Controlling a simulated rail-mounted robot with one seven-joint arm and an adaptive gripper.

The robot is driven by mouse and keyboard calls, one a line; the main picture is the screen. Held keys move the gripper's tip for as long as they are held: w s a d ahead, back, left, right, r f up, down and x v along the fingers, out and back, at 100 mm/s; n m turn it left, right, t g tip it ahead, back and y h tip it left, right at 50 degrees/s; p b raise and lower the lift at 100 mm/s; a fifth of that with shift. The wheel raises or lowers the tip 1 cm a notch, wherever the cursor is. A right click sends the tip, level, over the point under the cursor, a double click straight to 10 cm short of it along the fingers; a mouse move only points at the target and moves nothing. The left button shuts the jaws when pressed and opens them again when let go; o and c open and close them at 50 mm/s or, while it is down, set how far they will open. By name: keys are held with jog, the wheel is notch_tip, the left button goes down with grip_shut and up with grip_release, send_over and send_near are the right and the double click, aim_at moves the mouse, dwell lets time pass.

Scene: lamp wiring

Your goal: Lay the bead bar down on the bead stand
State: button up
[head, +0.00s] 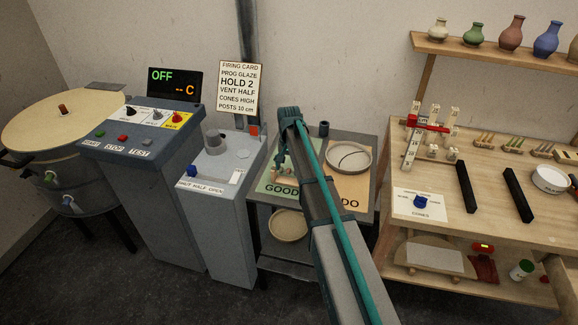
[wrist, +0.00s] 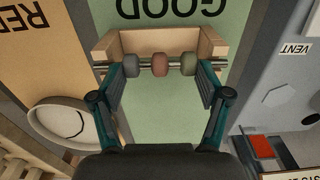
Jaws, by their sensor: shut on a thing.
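The bead bar (wrist: 160,64), a thin metal rod with a grey, a reddish and a green bead, is between the fingers of my gripper (wrist: 163,76) in the wrist view. My gripper is shut on it, one finger toward each end of the bead row. The wooden bead stand (wrist: 158,41) lies on the green GOOD mat (wrist: 205,8), directly behind the bar in the wrist view. The bar's ends line up with the stand's two side walls; I cannot tell whether they touch. In the head view my arm hides most of the gripper and bar.
A round dish (head: 349,158) stands on the orange REDO mat (head: 352,191), right of the green mat. The grey vent box (head: 217,178) stands left of this table. A wooden bench (head: 455,205) with cones and black bars is at right.

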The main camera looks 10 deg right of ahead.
jog(key=shift+f, duration=0.4)
jog(key=o, duration=1.6)
jog(key=shift+o, duration=0.2)
